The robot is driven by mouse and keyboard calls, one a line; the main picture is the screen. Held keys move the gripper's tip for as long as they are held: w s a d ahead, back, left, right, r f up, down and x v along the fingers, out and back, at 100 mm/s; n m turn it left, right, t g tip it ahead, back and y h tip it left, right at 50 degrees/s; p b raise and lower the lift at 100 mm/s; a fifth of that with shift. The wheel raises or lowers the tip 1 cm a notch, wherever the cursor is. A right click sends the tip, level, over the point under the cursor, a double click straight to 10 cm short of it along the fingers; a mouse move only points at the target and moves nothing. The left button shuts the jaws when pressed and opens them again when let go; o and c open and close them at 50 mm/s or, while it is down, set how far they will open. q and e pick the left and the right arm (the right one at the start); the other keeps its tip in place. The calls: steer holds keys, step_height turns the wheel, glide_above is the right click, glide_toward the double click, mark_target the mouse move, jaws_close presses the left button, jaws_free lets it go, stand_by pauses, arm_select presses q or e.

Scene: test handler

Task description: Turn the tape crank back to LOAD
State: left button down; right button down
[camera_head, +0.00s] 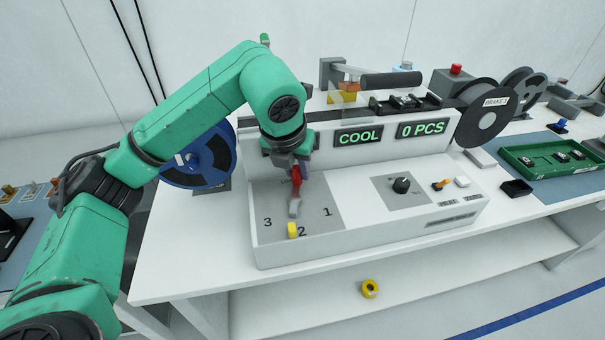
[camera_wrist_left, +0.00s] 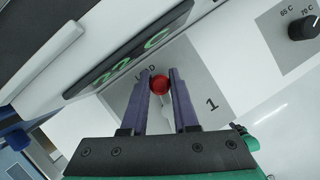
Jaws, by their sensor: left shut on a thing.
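The tape crank (camera_head: 295,207) is a grey arm with a red knob (camera_head: 303,187), on a grey dial panel (camera_head: 325,228) marked 1, 2, 3 and LOAD. My left gripper (camera_head: 303,178) reaches down from above and is shut on the knob. In the left wrist view the red knob (camera_wrist_left: 160,84) sits between the purple fingertips of my left gripper (camera_wrist_left: 160,88), beside the LOAD label, which a finger partly covers. A yellow piece (camera_head: 292,230) is by the 2 mark. My right gripper is not in view.
Behind the panel are displays reading COOL (camera_head: 358,136) and 0 PCS (camera_head: 422,129). A blue reel (camera_head: 200,160) is left of the machine. A black knob (camera_head: 401,185) and small switches lie to the right. A yellow roll (camera_head: 370,288) rests on the lower shelf.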

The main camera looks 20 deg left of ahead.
arm_select(q)
steer(key=shift+s+a+n+y+b, duration=0.15)
steer(key=shift+a+n+y+b, duration=0.15)
steer(key=shift+n, duration=0.6)
steer(key=shift+s+a+n+y+b, duration=0.15)
steer(key=shift+a+n+y, duration=0.2)
steer(key=shift+n, duration=0.55)
steer(key=c, duration=0.7)
jaws_free()
steer(key=p+v, duration=0.3)
steer(key=v, duration=1.1)
steer(key=shift+w+d+r, duration=0.1)
steer(key=shift+r, duration=0.25)
steer(key=shift+r+p, duration=0.1)
steer(key=shift+p, duration=0.25)
